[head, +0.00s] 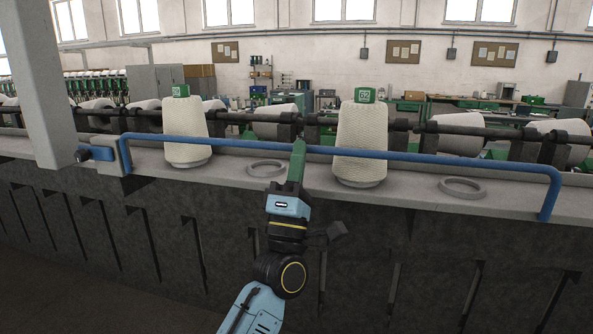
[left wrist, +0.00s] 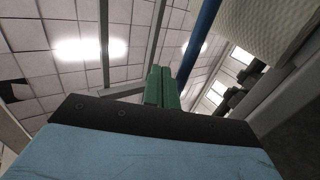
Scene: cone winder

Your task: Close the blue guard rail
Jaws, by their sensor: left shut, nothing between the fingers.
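The blue guard rail (head: 440,159) runs across the front of the machine's ledge in the head view. Its left end is at a hinge bracket by a grey post, and its right end bends down at the ledge's right part. My left gripper (head: 299,148) is shut and empty, its green fingers pointing up at the rail's middle. The fingertips overlap the rail in the picture; I cannot tell whether they touch it. In the left wrist view the green fingers (left wrist: 163,84) are together, with the blue rail (left wrist: 202,35) just right of them. My right gripper is not in view.
White yarn cones stand on the ledge behind the rail, one left (head: 185,130) and one right (head: 360,140) of my gripper. Empty grey rings (head: 267,168) lie on the ledge. A grey post (head: 45,85) rises at the left.

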